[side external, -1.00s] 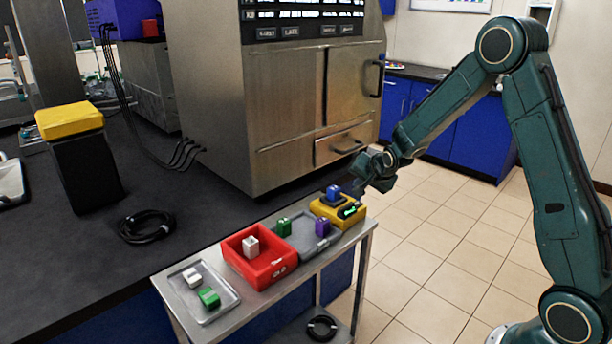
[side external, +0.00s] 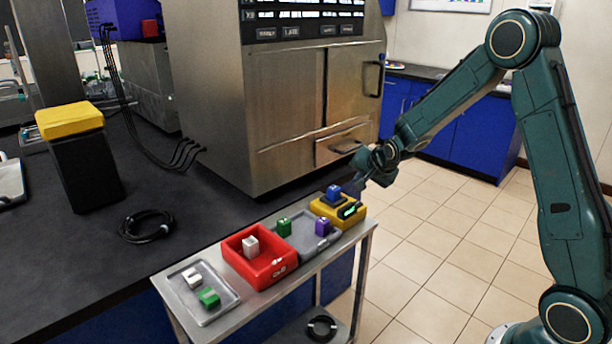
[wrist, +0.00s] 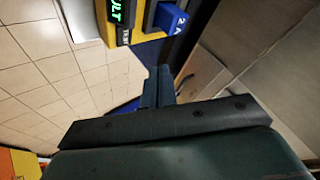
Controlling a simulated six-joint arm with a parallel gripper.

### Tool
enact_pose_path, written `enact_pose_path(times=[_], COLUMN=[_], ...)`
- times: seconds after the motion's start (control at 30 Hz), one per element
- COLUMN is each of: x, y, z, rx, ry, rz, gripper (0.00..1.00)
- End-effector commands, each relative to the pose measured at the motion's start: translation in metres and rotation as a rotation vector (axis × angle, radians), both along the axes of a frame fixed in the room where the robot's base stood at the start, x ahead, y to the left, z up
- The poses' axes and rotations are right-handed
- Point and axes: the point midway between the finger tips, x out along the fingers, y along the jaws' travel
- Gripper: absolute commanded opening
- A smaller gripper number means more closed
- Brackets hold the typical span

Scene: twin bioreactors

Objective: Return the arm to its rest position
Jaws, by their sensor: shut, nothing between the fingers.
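My gripper (side external: 362,180) is at the end of the teal arm, just right of and slightly above the yellow device at the far end of the cart. It is shut and empty. In the wrist view, its closed fingers (wrist: 157,88) point toward the yellow device (wrist: 122,22). That device (side external: 338,210) has a green lit display and carries a blue block (side external: 333,191), which also shows in the wrist view (wrist: 170,18). The gripper looks apart from the block. My arm is bent, with its elbow raised high.
The steel cart (side external: 325,262) holds a red bin (side external: 262,272) with a whitish block, a grey tray (side external: 305,245) with green and purple blocks, and a tray (side external: 208,310) with white and green blocks. A steel cabinet (side external: 285,110) stands behind. Tiled floor (side external: 440,255) lies open at right.

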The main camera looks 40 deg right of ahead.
Motion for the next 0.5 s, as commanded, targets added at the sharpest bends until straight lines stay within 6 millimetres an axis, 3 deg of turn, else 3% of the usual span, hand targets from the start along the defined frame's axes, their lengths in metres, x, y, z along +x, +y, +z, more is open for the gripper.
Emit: enact_pose_path(times=[0.27,0.5], x=[-0.019,-0.054], y=[0.025,0.059], z=[0.035,0.077], rx=[-0.037,-0.089], ry=[0.041,0.106], rz=[0.089,0.223], gripper=[0.00,0.00])
